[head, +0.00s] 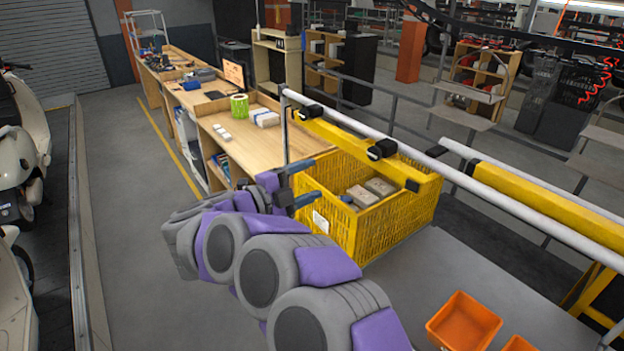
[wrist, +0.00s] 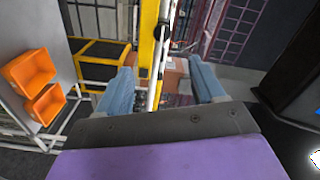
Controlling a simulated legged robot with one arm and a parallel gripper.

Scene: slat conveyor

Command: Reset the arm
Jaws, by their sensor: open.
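My gripper (head: 304,182) is open at the end of my arm, which reaches forward in the head view. It is in front of the yellow crate (head: 385,226), at the crate's left side. In the wrist view my gripper (wrist: 159,88) shows two blue fingers spread apart with nothing held between them. A yellow beam and a white rail (wrist: 157,60) show beyond the gap between the fingers. Whether the gripper touches the crate cannot be told.
The crate holds several grey-beige boxes (head: 380,187). A yellow beam and white rail (head: 480,186) run above it. Orange bins (head: 464,321) sit on the grey surface (head: 440,275) at lower right. Wooden workbenches (head: 245,135) stand at back left. The grey floor (head: 125,200) at left is clear.

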